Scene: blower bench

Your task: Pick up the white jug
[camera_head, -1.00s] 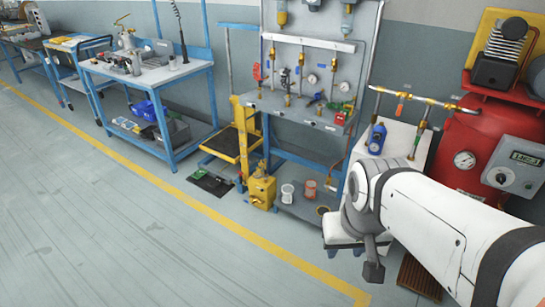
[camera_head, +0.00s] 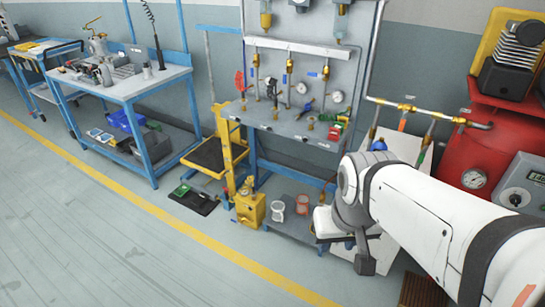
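A small white jug-like vessel (camera_head: 278,210) stands on the low shelf of the blue bench, left of a red-and-white one (camera_head: 303,204). It is small in the picture, and I cannot make out a handle. A pale grey jug-shaped vessel (camera_head: 97,42) stands on the far left table; I cannot tell which vessel is the white jug. My white arm reaches in from the lower right. Its grey end piece (camera_head: 365,263) hangs down right of the low shelf, apart from both vessels. No fingertips can be made out.
A yellow box (camera_head: 250,207) stands left of the low shelf. The blue bench (camera_head: 285,125) carries valves and gauges. A red tank (camera_head: 480,165) is at the right. A blue bottle (camera_head: 378,144) is partly hidden behind my arm. The floor (camera_head: 90,240) at left is clear.

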